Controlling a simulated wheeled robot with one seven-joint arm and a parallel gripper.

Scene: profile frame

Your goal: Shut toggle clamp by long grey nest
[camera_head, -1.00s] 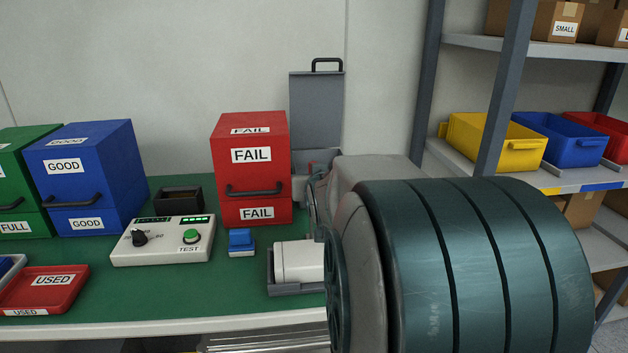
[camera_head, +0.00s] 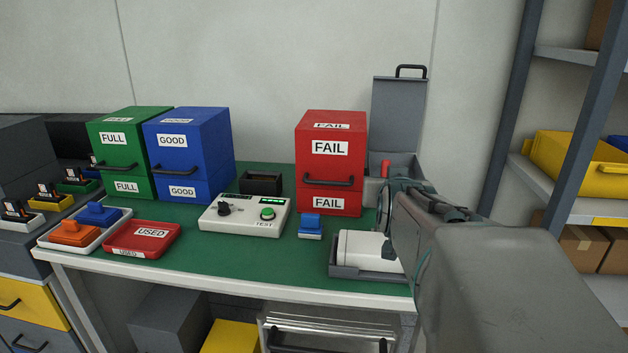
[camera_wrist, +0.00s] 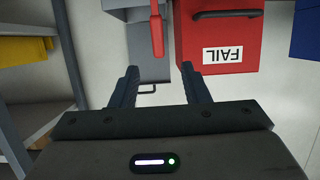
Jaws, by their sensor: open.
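A red upright lever (camera_head: 385,168), which looks like the toggle clamp's handle, stands in front of the grey box with the raised lid. It also shows in the wrist view (camera_wrist: 157,30), where the scene is upside down. The clamp's base is hidden. A long grey tray (camera_head: 366,275), perhaps the grey nest, holds a white rounded part (camera_head: 368,250) at the bench's right front. My arm hides its right end. My gripper (camera_wrist: 160,70) is open and empty, with the lever between its fingers in the picture but beyond their tips. The head view does not show the fingers clearly.
The red FAIL box (camera_head: 331,165) stands close left of the lever. The grey box's raised lid (camera_head: 398,115) is behind it. A tester (camera_head: 244,213) and a small blue part (camera_head: 311,226) lie left of the tray. Shelving (camera_head: 575,140) stands at right.

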